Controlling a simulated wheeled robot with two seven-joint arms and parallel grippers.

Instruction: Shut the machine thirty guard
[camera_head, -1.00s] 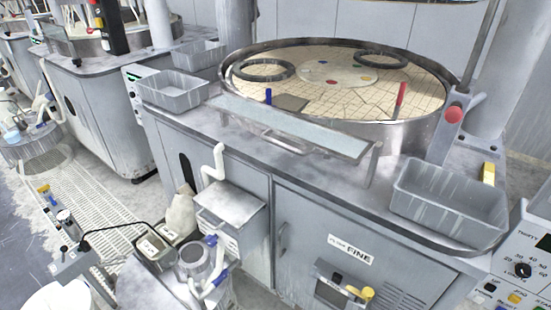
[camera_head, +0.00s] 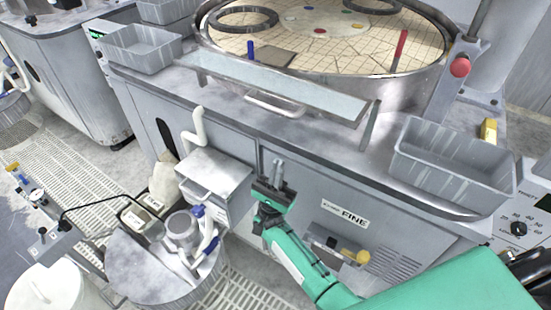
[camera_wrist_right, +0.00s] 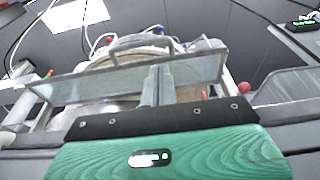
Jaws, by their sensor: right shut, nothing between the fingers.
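The guard (camera_head: 300,90) is a long, clear, metal-framed panel along the front edge of the round polishing platen (camera_head: 330,50). It leans outward low over the worktop, with a bar handle (camera_head: 275,106) on its front edge. In the right wrist view the guard (camera_wrist_right: 105,82) spans the middle, and its handle (camera_wrist_right: 140,42) shows above. My right gripper (camera_head: 278,172) is shut and empty, in front of the cabinet, below and apart from the handle. Its fingers (camera_wrist_right: 158,85) overlap the panel in the wrist view; contact cannot be told there. My left gripper is not in view.
A grey bin (camera_head: 455,170) stands on the worktop at right, another (camera_head: 140,48) at left. A grey box (camera_head: 215,182) with a white pipe juts from the cabinet left of my gripper. A control panel (camera_head: 520,225) is at far right.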

